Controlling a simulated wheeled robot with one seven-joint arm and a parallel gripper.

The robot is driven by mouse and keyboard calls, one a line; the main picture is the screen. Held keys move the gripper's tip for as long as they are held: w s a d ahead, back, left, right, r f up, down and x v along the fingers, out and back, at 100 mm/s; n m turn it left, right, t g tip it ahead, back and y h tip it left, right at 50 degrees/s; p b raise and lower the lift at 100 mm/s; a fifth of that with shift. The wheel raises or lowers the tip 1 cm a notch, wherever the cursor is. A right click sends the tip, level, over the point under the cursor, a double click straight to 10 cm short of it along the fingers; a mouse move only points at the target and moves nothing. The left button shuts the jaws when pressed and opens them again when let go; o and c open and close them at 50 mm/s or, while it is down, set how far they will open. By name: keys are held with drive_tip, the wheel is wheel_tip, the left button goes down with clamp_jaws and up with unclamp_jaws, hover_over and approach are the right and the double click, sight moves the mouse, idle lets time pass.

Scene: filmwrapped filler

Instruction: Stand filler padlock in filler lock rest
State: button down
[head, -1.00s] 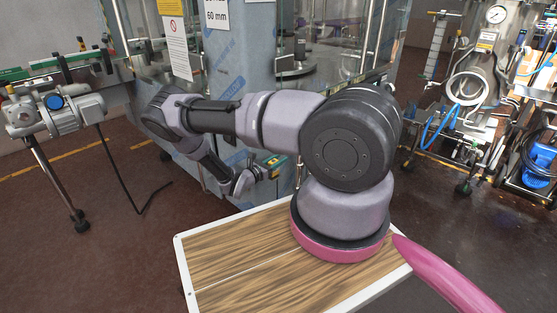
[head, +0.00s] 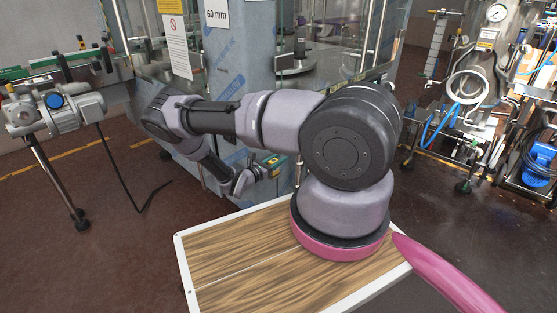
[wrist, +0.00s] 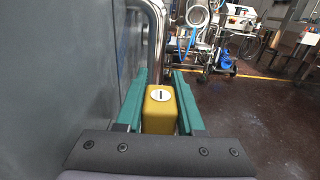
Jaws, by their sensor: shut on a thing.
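My gripper (wrist: 160,102) is shut on the yellow padlock (wrist: 159,115), with one green finger on each side of its body. A pale round disc with a dark slot shows on the padlock's near face. In the head view my gripper (head: 272,164) is small, beside the blue-filmed front of the filler machine, and the padlock is too small there to make out clearly. A bright metal tube (wrist: 156,45) rises just beyond the padlock in the wrist view; I cannot tell whether they touch. I cannot pick out the lock rest in either view.
The filler's flat grey panel (wrist: 70,70) runs close along the left of my gripper. A wood-topped, white-edged board (head: 240,262) lies under my arm. A motor on a stand (head: 60,112) is at left. Hoses and carts (head: 480,90) stand at right, with open floor between.

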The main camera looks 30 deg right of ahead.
drive_tip(key=shift+f, duration=0.1)
drive_tip(key=shift+c, duration=2.2)
unclamp_jaws()
drive_tip(key=v, duration=1)
drive_tip(key=shift+s+a, duration=0.15)
drive_tip(key=shift+a, duration=0.25)
drive_tip(key=s+a+r+m+g+y, duration=0.15)
drive_tip(key=r+m+g+y, duration=0.35)
drive_tip(key=r, duration=0.6)
drive_tip(key=s+a+r+m+y, duration=0.1)
drive_tip(key=s+r+m+y, duration=0.2)
drive_tip(key=r+m, duration=0.6)
drive_tip(key=s+a+r+m+g+y, duration=0.1)
drive_tip(key=s+r+m+g+y, duration=0.2)
drive_tip(key=r, duration=1)
drive_tip(key=s+a+r+m+t+y, duration=0.2)
drive_tip(key=s+r+m+t+y, duration=0.2)
drive_tip(key=s+r, duration=0.4)
drive_tip(key=s+a+r+m+t+y, duration=0.2)
drive_tip(key=s+r+m+t+y, duration=0.2)
drive_tip(key=s+r, duration=0.4)
wheel_tip(320, 180, up, 7)
drive_tip(key=shift+s+a+f+m+t, duration=0.2)
drive_tip(key=shift+s+a+m+t, duration=0.15)
drive_tip(key=shift+m+t, duration=0.2)
